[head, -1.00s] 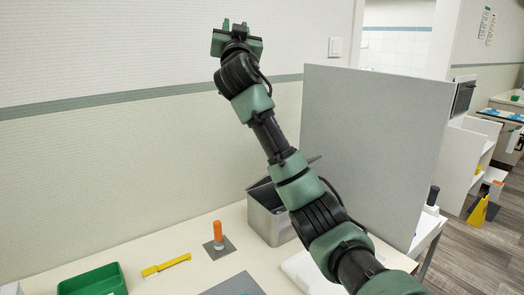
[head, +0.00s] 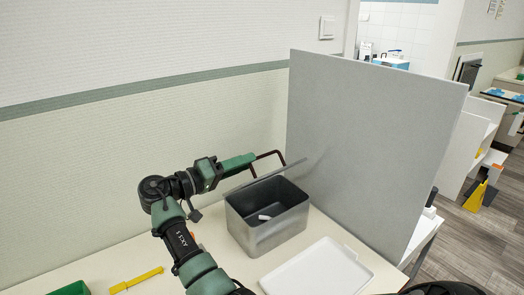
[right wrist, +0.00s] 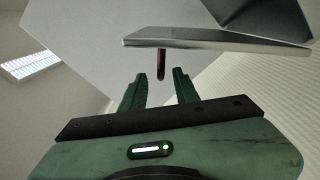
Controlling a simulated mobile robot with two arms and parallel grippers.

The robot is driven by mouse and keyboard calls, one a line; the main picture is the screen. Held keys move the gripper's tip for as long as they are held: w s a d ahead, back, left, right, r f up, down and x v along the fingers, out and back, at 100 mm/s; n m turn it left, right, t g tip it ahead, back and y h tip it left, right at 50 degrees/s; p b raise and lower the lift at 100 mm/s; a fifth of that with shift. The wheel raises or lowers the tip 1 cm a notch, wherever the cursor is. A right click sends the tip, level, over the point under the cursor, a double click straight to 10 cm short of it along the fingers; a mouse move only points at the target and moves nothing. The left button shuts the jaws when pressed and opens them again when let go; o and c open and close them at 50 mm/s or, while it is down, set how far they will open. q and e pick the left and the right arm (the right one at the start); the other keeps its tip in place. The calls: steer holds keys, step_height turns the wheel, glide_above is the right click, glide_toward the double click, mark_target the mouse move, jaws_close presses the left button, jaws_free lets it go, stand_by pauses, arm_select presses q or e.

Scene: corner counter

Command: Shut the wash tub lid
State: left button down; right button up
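The grey metal wash tub (head: 262,238) stands open on the counter, with a small whitish item (head: 264,217) inside. Its lid (head: 284,170) is raised, seen almost edge-on along the tub's back. A dark reddish-brown handle (head: 281,153) sticks out from the lid's far side. My right gripper (head: 256,157) is behind the lid, pointing right toward the handle. In the right wrist view the fingers (right wrist: 160,80) are apart, with the handle (right wrist: 161,64) at the gap between the tips, and the lid (right wrist: 215,40) beyond. My left gripper is not in view.
A tall grey panel (head: 375,140) stands right of the tub. A white tray (head: 318,270) lies in front of it. A yellow tool (head: 136,281) and a green bin (head: 70,289) are at lower left. The wall (head: 120,180) is close behind my right arm.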

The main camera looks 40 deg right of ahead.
mark_target(276, 151)
steer(key=d, duration=0.2)
steer(key=d+p, duration=0.1)
steer(key=d, duration=0.1)
steer(key=d+p, duration=0.1)
steer(key=shift+s+d, duration=0.25)
steer(key=shift+d, duration=0.65)
jaws_close()
steer(key=shift+f, duration=0.1)
stand_by(0.5)
